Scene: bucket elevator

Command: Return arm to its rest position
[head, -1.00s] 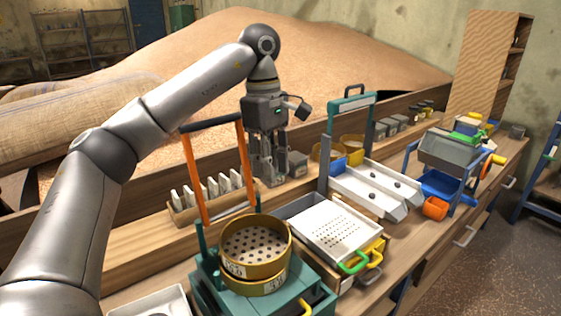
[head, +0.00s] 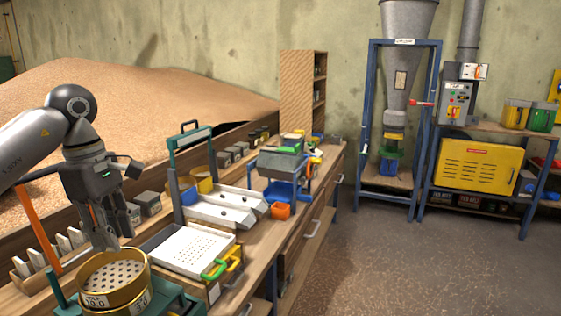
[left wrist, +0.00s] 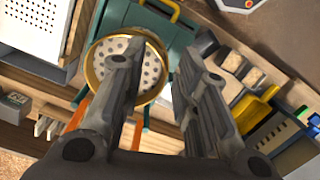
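My left gripper (head: 108,240) points down above the bench, just behind and over the round brass sieve (head: 112,278) as seen in the head view. In the left wrist view the two fingers (left wrist: 155,65) stand apart with nothing held between them. The perforated sieve (left wrist: 125,65) lies beyond the fingers there, partly covered by one of them. My left arm comes in from the left edge of the head view. My right gripper is in neither view.
A white perforated tray (head: 190,250), a two-channel chute (head: 225,210) and an orange-legged frame (head: 40,225) crowd the bench. The grain heap (head: 150,95) lies behind. A blue-framed hopper (head: 400,60) and yellow cabinet (head: 478,165) stand right. The floor (head: 400,265) between is clear.

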